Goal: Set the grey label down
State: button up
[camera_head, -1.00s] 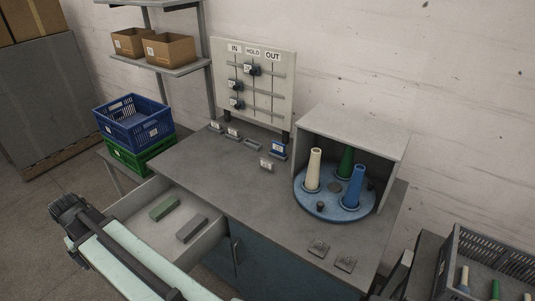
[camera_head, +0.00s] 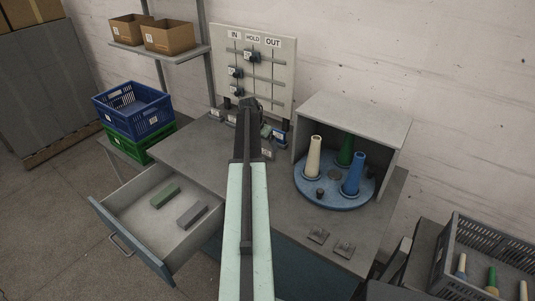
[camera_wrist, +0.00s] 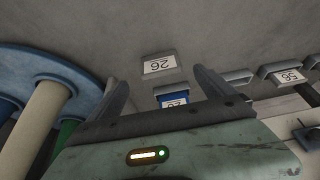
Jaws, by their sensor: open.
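A grey label (camera_wrist: 159,66) with a white face marked 26 rests on the grey bench top in the wrist view. In the head view my arm mostly hides that spot. My gripper (camera_wrist: 157,80) is open and empty, with one finger to each side and the label just beyond the fingertips, apart from them. A blue label (camera_wrist: 172,101) shows between the fingers, in the row at the back of the bench.
More label blocks (camera_wrist: 285,76) stand to the right in the wrist view. The turntable (camera_head: 333,199) with cones is right of my arm. An open drawer (camera_head: 128,200) holds a green and a grey block. The IN/HOLD/OUT board (camera_head: 280,75) stands behind. The front bench is mostly clear.

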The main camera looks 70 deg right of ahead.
aim_at(267, 148)
jog(key=b+x, duration=0.3)
jog(key=x, duration=0.1)
jog(key=b+x, duration=0.4)
jog(key=shift+w+a+f, duration=0.1)
jog(key=shift+a, duration=0.15)
jog(key=c, duration=1.6)
jog(key=shift+r+p, duration=0.65)
jog(key=shift+r, duration=0.05)
notch_tip(267, 148, up, 3)
jog(key=p, duration=0.3)
jog(key=a, duration=0.5)
jog(key=s+a, duration=0.1)
jog(key=a, duration=0.4)
jog(key=a+r+p, duration=0.1)
jog(key=a, duration=0.5)
jog(key=shift+s, duration=0.15)
